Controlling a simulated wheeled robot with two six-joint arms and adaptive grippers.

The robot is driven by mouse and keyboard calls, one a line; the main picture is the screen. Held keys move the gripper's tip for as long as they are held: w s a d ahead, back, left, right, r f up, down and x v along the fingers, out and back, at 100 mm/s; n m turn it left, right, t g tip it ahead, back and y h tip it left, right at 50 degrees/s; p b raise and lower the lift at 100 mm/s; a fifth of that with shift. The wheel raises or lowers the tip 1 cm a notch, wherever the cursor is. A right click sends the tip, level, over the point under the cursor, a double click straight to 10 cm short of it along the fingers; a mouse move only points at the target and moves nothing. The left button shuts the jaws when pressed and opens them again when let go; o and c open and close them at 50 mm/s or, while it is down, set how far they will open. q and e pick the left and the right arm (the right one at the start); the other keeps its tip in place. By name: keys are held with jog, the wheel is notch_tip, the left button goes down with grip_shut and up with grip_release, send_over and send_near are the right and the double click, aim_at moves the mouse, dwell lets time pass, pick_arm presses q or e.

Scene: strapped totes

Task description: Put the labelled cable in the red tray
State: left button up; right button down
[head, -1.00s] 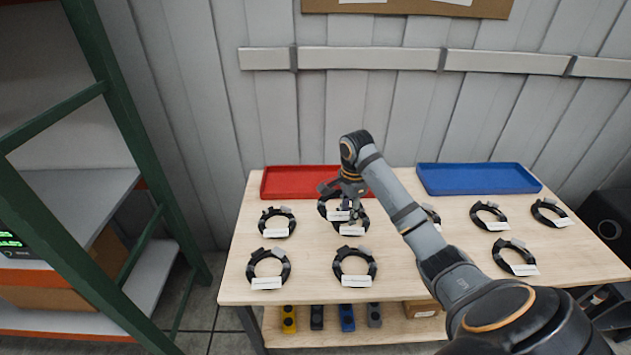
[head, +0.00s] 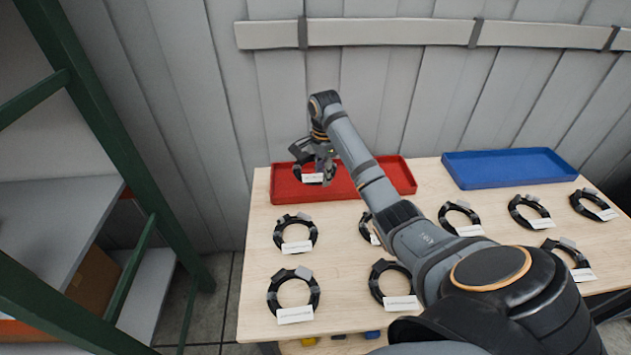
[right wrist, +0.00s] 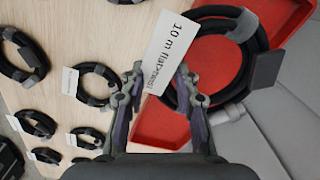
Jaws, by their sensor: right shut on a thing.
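The red tray (head: 385,174) stands at the back left of the table. My right gripper (head: 322,164) is over its left part, shut on a black coiled cable (head: 297,172) with grey wraps and a white label. In the right wrist view, the held cable (right wrist: 264,38) is a large ring above the red tray (right wrist: 158,124). Its label, beginning "10 m flat", is partly readable; the smaller print is not. The fingertips (right wrist: 163,84) are at the label side of the ring. The cable appears raised above the tray floor. My left gripper is out of view.
A blue tray (head: 510,168) stands at the back right. Several other labelled black cable coils lie in rows on the table (head: 345,285) in front of the trays. A green-framed shelf (head: 118,130) stands left; a grey plank wall is behind.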

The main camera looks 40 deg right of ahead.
jog(key=w+f, duration=0.2)
jog(key=w+f+b, duration=0.1)
jog(key=w+f, duration=0.1)
jog(key=w, duration=0.1)
jog(key=w+f+b, duration=0.1)
jog(key=w+f, duration=0.1)
jog(key=w, duration=0.1)
jog(key=shift+w+a+f, duration=0.1)
jog(key=shift+a+f, duration=0.2)
jog(key=shift+w+f+b, duration=0.25)
jog(key=shift+f+b, duration=0.05)
jog(key=shift+b, duration=0.05)
jog(key=shift+w+f, duration=0.4)
jog(key=shift+f, duration=0.05)
notch_tip(320, 180, down, 3)
jog(key=shift+f, duration=0.1)
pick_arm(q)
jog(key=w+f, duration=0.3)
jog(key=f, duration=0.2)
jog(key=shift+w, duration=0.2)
pick_arm(e)
jog(key=shift+f, duration=0.15)
